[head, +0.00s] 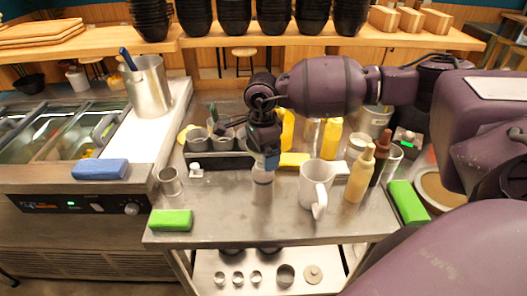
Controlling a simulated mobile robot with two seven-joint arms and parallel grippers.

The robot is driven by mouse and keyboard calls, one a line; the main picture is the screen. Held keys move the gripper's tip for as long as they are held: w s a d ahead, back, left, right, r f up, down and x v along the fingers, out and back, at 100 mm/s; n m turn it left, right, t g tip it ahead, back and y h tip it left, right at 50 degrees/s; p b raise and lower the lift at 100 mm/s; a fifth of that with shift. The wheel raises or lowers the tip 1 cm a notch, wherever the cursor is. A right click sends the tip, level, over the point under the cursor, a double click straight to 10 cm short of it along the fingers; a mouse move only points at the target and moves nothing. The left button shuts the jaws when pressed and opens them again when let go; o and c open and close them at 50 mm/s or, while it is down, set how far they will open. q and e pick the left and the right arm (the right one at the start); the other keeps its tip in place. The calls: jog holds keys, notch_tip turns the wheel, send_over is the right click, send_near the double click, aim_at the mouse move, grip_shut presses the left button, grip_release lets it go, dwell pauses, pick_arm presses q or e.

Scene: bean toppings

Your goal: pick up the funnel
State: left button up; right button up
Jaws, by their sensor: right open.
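My right gripper (269,160) points down over the middle of the steel table (225,226). Its jaws are open, though the small fingertips are hard to make out. A small pale container (262,186) stands upright just below the gripper, partly covered by it; whether they touch I cannot tell. I cannot pick out a funnel with certainty. A white pitcher-like cup (316,183) with a handle stands to the right of the gripper. My left gripper is out of view.
A tan squeeze bottle (360,178) and yellow bottles (331,139) stand right. A metal cup (170,182) and green block (171,220) are left. Another green block (407,202) lies at the right edge. The table's front middle is clear.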

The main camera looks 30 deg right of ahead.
jog(key=shift+f, duration=0.25)
jog(key=c, duration=0.4)
